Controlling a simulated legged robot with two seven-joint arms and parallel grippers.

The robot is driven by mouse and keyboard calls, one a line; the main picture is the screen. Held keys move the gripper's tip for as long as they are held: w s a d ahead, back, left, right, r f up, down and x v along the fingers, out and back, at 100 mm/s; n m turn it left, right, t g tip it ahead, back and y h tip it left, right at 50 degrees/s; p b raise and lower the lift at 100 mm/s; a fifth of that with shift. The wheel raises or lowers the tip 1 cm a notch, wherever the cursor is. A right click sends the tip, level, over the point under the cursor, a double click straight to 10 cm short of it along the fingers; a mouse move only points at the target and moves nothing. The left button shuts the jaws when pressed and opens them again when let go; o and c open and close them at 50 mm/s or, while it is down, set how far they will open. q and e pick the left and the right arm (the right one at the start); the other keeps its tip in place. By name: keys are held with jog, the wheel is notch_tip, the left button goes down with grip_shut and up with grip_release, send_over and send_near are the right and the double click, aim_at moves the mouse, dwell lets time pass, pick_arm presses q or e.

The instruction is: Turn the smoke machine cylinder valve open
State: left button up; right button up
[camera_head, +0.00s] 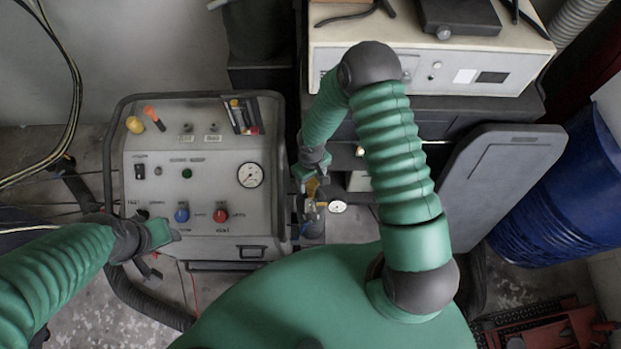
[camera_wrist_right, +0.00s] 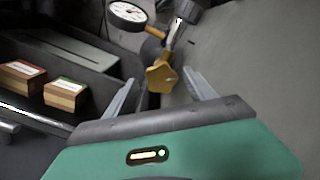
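The cylinder valve has a yellow-brown knob (camera_wrist_right: 161,78), seen between the two grey fingers of my right gripper (camera_wrist_right: 162,95) in the right wrist view. The fingers are apart, with gaps on both sides of the knob. In the head view the right gripper (camera_head: 312,178) reaches down over the valve (camera_head: 312,190), partly hiding it. A round gauge (camera_head: 337,207) sits beside the valve; the gauge (camera_wrist_right: 127,15) shows at the top of the wrist view. The smoke machine (camera_head: 197,160) is a grey panel box to the left. My left gripper (camera_head: 172,238) is at its lower left front; its fingers are unclear.
The machine has blue and red knobs (camera_head: 220,215) and a dial (camera_head: 250,175). A beige instrument box (camera_head: 430,60) stands at the back. A grey panel (camera_head: 497,185) and blue barrel (camera_head: 560,190) are at right. Two small wooden blocks (camera_wrist_right: 64,93) lie left in the wrist view.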

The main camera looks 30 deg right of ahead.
aim_at(311, 182)
dwell(0.3)
jog(key=shift+w+r, duration=0.1)
jog(key=shift+r, duration=0.3)
notch_tip(311, 182, up, 16)
jog(key=p, duration=0.1)
jog(key=shift+f, duration=0.1)
jog(key=shift+m, duration=0.6)
notch_tip(311, 182, down, 17)
jog(key=b, duration=0.5)
